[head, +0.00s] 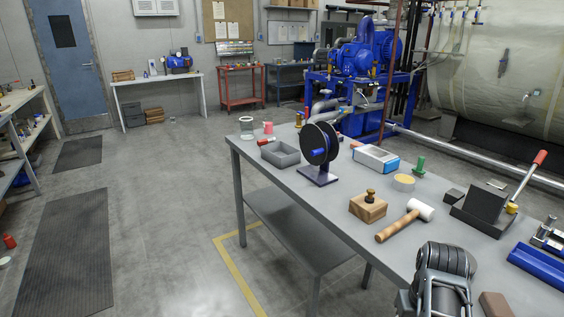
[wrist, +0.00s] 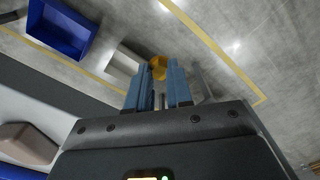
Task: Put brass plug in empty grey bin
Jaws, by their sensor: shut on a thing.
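My gripper (wrist: 158,88) shows in the wrist view, its two blue fingers shut on the brass plug (wrist: 158,67), a round gold-coloured piece at the fingertips. It is held above the grey floor, past the table's edge. A pale grey open-looking box (wrist: 122,66) lies beyond and left of the fingers, partly cut off by the left finger and the table; its inside is hard to make out. My gripper is out of the head view; only my arm shows.
A blue bin (wrist: 60,27) stands left of the pale box. Yellow lines (wrist: 215,45) mark the floor. The grey table (head: 310,190) holds a black reel (head: 319,143), a mallet (head: 405,220), and a wooden block (head: 368,208) with a brass-coloured knob. The floor at left is mostly clear.

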